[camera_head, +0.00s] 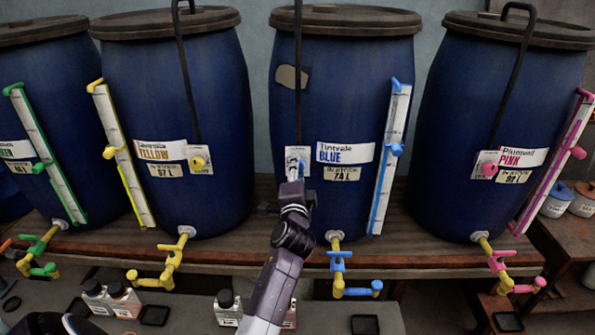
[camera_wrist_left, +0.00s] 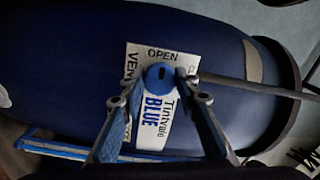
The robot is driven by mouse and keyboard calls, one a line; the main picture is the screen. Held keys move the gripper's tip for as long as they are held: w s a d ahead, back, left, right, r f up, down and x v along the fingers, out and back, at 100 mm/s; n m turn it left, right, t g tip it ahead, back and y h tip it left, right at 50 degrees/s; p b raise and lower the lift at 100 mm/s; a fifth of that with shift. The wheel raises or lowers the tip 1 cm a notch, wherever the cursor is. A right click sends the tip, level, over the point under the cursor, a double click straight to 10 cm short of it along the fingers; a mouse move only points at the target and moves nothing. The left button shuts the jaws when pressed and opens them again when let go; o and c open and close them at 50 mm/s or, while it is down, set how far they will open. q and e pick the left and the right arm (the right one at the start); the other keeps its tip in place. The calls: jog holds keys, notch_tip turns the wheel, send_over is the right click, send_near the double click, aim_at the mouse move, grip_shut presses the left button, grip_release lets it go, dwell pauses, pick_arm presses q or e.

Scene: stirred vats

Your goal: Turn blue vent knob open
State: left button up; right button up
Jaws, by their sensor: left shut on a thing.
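The blue vent knob (camera_wrist_left: 157,78) is round, with a small dark mark on its face. It sits on a white plate (camera_wrist_left: 138,60) lettered VENT and OPEN, with another word cut short at the right. The plate is on the front of the vat labelled Tintvale BLUE (camera_head: 340,90). My left gripper (camera_wrist_left: 155,84) has its two fingertips against opposite sides of the knob and is shut on it. In the head view my left gripper (camera_head: 293,173) reaches up to the plate and hides most of the knob. My right gripper is in neither view.
A black rod (camera_head: 298,70) runs down the vat close to the gripper. A sight gauge (camera_head: 391,150) with blue fittings stands right of the label. A blue-handled tap (camera_head: 340,268) is below. The yellow vat (camera_head: 200,90) and pink vat (camera_head: 450,110) flank it.

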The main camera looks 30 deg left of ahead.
pick_arm(q)
jog(key=shift+f, duration=0.1)
jog(key=o, duration=1.1)
jog(key=shift+o, duration=0.3)
jog(key=shift+a, duration=0.1)
jog(key=shift+s, duration=0.1)
jog(key=v, duration=1.2)
